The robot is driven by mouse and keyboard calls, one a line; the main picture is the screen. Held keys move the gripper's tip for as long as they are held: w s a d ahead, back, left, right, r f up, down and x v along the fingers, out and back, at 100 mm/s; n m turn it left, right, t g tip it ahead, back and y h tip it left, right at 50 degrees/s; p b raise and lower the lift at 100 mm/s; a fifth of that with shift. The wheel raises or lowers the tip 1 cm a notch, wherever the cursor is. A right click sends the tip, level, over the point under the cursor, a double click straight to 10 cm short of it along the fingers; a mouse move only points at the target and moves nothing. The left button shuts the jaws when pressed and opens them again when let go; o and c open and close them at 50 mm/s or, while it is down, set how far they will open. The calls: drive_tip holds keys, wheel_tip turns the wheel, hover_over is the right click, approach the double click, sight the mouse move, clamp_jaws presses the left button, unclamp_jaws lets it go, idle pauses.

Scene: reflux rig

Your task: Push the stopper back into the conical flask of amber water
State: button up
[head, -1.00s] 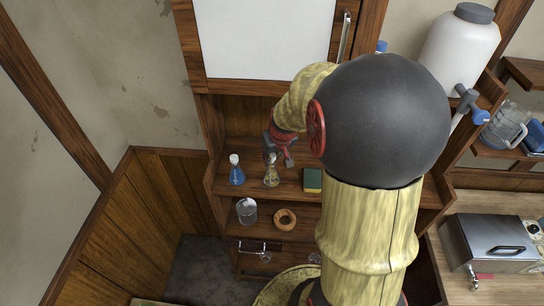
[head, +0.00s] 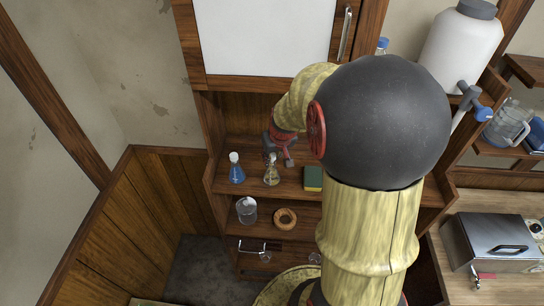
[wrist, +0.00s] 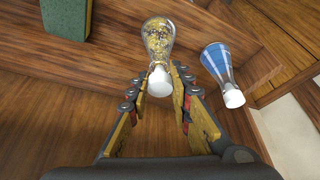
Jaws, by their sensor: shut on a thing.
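The conical flask of amber water (head: 271,176) stands upright on a wooden shelf. In the wrist view the flask (wrist: 158,38) is clear glass with speckled amber contents. Its white stopper (wrist: 160,81) is at the mouth end, between my fingers. My gripper (wrist: 161,77) is shut on the stopper. In the head view my gripper (head: 279,158) is just above and beside the flask top, which it partly covers. I cannot tell how deep the stopper sits in the neck.
A blue flask (head: 236,174) with a white stopper stands close on the left; the wrist view shows it (wrist: 216,62) on the right. A green block (head: 313,178) lies right of the amber flask. A beaker (head: 246,211) and a cork ring (head: 285,218) are on the shelf below.

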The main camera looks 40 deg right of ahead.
drive_tip(key=shift+f+b, duration=0.55)
idle(0.5)
drive_tip(key=o, duration=0.7)
drive_tip(key=shift+o, duration=0.7)
drive_tip(key=v, duration=1.2)
